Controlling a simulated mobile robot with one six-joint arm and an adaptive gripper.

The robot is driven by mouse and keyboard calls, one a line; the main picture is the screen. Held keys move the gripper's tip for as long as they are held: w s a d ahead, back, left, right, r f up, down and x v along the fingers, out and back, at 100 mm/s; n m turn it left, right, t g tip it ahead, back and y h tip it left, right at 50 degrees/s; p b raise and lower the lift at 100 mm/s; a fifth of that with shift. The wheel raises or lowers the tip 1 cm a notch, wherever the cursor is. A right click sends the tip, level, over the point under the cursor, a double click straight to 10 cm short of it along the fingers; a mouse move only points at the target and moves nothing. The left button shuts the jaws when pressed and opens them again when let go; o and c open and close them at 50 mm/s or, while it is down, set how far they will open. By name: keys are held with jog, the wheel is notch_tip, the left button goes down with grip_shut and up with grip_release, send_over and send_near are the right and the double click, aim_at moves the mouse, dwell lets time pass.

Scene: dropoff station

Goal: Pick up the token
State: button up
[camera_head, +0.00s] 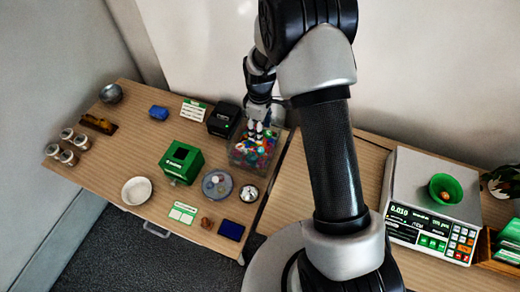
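My gripper (256,130) points down at the far side of the left table, its fingertips at or just above the colourful pieces (262,148) in a clear bin (236,162). The fingers are too small to tell whether they are open or shut, or whether they touch a piece. I cannot single out one token among the red, yellow, blue, green and white pieces. A grey round dish (208,194) nearer the front holds small round items that may be tokens. My arm hides part of the scene right of the bin.
Around the bin stand a black device (222,119), a green box (181,162), a metal bowl (249,193) and a white bowl (136,190). Several jars (67,145) stand at left. A scale (432,215) bearing a green bowl (445,189) is on the right table (292,192).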

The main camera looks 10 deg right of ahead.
aim_at(260, 150)
notch_tip(260, 150, down, 13)
jog(key=shift+d+r+b, duration=0.1)
jog(key=shift+r+b, duration=0.1)
jog(key=shift+b, duration=0.85)
jog(key=shift+r, duration=0.1)
jog(key=shift+c, duration=0.3)
jog(key=c, duration=0.7)
